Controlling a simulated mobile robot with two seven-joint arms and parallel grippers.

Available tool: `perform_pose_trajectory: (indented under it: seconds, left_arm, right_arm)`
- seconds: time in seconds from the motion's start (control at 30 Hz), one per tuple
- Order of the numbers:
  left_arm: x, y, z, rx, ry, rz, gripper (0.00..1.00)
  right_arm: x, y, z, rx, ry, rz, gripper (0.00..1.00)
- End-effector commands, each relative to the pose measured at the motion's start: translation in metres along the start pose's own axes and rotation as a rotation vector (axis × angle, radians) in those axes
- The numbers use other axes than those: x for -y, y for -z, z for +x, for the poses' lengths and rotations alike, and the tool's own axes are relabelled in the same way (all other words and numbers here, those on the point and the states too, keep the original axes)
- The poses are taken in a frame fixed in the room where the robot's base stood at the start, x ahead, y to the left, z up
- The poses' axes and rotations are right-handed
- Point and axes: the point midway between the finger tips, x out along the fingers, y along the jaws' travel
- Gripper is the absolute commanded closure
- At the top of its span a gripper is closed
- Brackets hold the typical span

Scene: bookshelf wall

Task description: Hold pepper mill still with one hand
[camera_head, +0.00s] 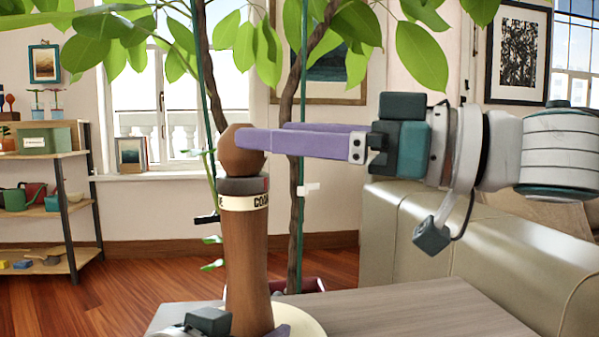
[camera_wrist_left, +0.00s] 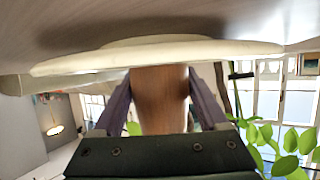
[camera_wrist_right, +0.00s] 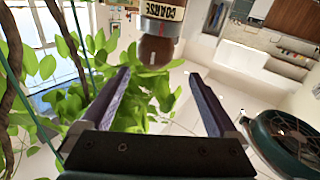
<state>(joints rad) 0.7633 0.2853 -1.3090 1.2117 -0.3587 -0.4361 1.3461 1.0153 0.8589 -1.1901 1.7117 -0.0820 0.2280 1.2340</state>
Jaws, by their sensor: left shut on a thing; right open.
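The brown wooden pepper mill (camera_head: 248,260) stands upright on a pale round board (camera_head: 308,328). It has a dark band, a cream lettered ring and a round knob (camera_head: 243,140) on top. My left gripper (camera_wrist_left: 160,98) is shut on the mill's lower body, one finger on each side; in the head view only part of it shows at the bottom edge. My right gripper (camera_head: 250,138) reaches in level from the right at knob height. In the right wrist view its fingers (camera_wrist_right: 157,72) are apart, with the knob at or just beyond their tips; contact cannot be told.
A grey wooden table top (camera_head: 400,310) extends right of the mill, clear there. A leafy plant (camera_head: 296,200) rises close behind the mill. A beige sofa (camera_head: 480,250) stands at the right. A shelf (camera_head: 50,155) with pots and boxes is at the far left.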

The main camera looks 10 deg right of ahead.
Motion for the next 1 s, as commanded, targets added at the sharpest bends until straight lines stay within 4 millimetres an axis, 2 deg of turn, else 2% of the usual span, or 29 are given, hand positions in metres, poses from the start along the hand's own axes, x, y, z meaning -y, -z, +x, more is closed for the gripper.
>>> perform_pose_trajectory:
  seconds: [0.3,0.5,0.77,1.0]
  left_arm:
    - [0.001,-0.002,0.0,0.004,0.002,-0.001,0.99]
    - [0.001,-0.002,0.0,0.004,0.003,-0.001,0.99]
    - [0.001,-0.002,0.0,0.004,0.003,-0.001,0.99]
    - [0.001,-0.002,0.0,0.004,0.003,-0.001,0.99]
  right_arm:
    - [0.034,0.019,0.052,-0.117,-0.131,-0.101,0.05]
    - [0.046,0.027,0.068,-0.147,-0.283,-0.115,0.05]
    - [0.039,0.023,0.063,-0.094,-0.524,-0.065,0.05]
    - [0.025,0.001,0.041,0.029,-0.712,0.017,0.05]
